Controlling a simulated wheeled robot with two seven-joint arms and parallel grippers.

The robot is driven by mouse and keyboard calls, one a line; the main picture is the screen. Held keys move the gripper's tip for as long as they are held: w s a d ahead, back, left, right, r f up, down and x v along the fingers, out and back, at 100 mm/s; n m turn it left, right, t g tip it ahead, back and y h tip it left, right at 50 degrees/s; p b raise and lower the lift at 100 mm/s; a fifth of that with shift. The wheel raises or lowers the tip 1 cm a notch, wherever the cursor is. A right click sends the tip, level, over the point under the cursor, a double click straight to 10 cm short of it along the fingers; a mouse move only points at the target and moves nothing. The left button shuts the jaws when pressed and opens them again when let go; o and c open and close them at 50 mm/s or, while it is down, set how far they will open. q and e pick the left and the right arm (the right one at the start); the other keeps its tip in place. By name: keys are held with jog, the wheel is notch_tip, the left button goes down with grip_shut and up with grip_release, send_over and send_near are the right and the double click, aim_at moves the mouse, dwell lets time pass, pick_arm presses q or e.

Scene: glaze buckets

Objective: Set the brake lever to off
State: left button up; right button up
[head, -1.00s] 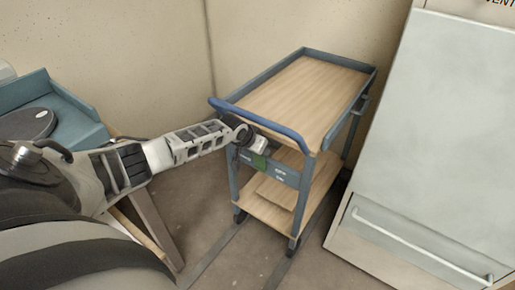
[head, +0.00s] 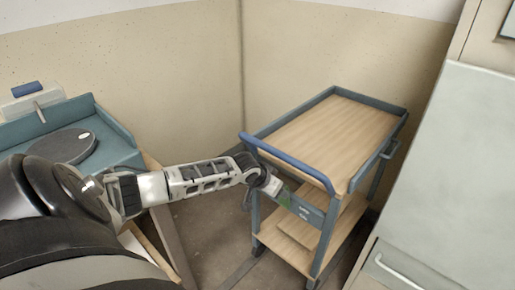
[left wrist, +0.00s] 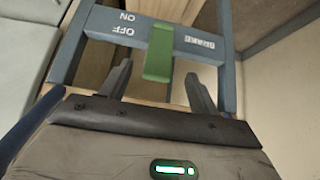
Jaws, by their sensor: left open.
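The brake lever is a green tab on the blue-grey crossbar of the cart; it shows in the left wrist view (left wrist: 159,52) and small in the head view (head: 285,199). White words BRAKE, OFF and ON are printed on the crossbar, upside down in the left wrist view. The lever sits between BRAKE and OFF; I cannot tell its exact setting. My left gripper (left wrist: 158,72) is open, with one dark finger on each side of the lever's end; contact is not clear. In the head view the left gripper (head: 271,186) is just below the cart's blue handle. My right gripper is not in view.
The cart (head: 330,125) has a wooden top and lower shelf. Its blue push handle (head: 288,163) runs above my left gripper. A large pale cabinet (head: 455,160) stands close on the right. A teal bench (head: 110,140) is at left, and walls are behind.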

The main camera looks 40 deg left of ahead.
pick_arm(q)
jog(key=s, duration=0.8)
jog(key=shift+d+p, duration=0.2)
jog(key=shift+p, duration=0.2)
jog(key=shift+d, duration=0.1)
